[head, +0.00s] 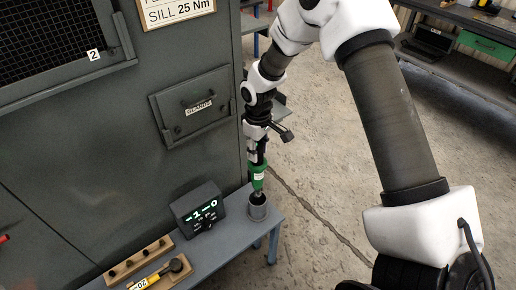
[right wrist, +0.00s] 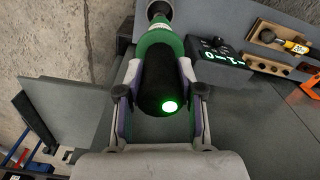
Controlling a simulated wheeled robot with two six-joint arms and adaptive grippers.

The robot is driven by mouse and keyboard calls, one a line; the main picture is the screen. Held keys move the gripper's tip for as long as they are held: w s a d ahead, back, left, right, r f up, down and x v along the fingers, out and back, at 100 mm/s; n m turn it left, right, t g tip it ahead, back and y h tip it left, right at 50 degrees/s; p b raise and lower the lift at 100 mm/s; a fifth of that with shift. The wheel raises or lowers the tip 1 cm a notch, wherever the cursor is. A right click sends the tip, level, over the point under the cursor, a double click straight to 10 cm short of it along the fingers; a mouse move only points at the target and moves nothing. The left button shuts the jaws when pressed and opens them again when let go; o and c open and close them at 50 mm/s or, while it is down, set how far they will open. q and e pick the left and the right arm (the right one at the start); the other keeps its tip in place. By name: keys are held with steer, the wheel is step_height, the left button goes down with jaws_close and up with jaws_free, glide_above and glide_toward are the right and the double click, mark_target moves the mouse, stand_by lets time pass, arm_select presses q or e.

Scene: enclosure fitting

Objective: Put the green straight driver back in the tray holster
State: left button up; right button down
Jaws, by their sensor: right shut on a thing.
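The green straight driver (head: 258,179) hangs upright with its tip pointing down. My right gripper (head: 257,160) is shut on its dark upper body. In the right wrist view the driver (right wrist: 160,50) lies between both fingers, with a lit green end toward the camera. The cup also shows partly beyond the driver in the right wrist view (right wrist: 160,9). My left gripper is not in view.
A display box (head: 198,209) reading "-1-0" stands left of the cup. A wooden block with holes (head: 138,262) and a yellow-handled tool (head: 158,274) lie farther left. A grey cabinet (head: 150,170) rises behind the tray. Open concrete floor (head: 320,190) is on the right.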

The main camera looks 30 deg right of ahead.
mark_target(258, 174)
step_height(258, 174, down, 6)
steer(key=b, duration=0.5)
steer(key=shift+w+f+b, duration=0.1)
steer(key=shift+f+b, duration=0.8)
steer(key=shift+f, duration=1.65)
steer(key=c, duration=0.7)
jaws_free()
steer(key=shift+o, duration=0.2)
